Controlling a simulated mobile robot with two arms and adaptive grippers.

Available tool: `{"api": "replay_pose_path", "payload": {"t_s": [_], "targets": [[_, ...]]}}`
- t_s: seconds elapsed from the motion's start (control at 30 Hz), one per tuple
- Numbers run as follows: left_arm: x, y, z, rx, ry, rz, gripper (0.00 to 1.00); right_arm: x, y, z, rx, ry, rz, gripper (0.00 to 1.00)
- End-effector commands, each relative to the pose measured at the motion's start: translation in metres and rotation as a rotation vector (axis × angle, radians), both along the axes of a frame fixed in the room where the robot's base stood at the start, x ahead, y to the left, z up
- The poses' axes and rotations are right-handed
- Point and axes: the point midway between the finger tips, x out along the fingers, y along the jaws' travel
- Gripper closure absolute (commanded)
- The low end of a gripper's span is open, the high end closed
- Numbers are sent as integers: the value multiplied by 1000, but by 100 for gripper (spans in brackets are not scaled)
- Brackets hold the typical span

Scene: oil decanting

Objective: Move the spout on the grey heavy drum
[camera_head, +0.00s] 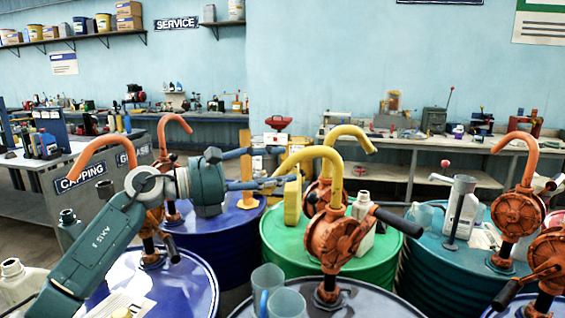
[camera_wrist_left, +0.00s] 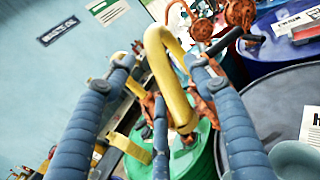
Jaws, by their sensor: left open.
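The grey heavy drum (camera_head: 385,300) stands at the bottom centre of the head view, with an orange-brown hand pump (camera_head: 335,240) on its lid. The pump's yellow hooked spout (camera_head: 333,170) arches up and bends to the left. My left gripper (camera_head: 280,168) comes in from the left at the spout's bent end, fingers open. In the left wrist view, the spout (camera_wrist_left: 165,55) lies between the two spread fingers (camera_wrist_left: 160,65); I cannot tell whether either touches it. The drum's dark lid (camera_wrist_left: 275,95) shows at the right there. My right gripper is not in view.
Blue drums (camera_head: 215,220) stand left, a teal drum (camera_head: 430,255) right. Clear cups (camera_head: 286,302) stand at the grey drum's left edge. An orange spout (camera_head: 90,155) rises near my left arm.

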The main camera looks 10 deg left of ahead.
Motion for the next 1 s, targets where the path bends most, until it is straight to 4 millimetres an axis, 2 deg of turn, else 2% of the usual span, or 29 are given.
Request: {"api": "replay_pose_path", "payload": {"t_s": [0.2,0.47,0.73,1.0], "targets": [[9,-12,0,0,0,1,46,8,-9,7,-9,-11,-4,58],[10,-13,0,0,0,1,46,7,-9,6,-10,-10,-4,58],[10,-12,0,-1,1,2,100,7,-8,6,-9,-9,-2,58],[11,-16,0,-4,2,1,100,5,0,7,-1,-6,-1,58]]}}
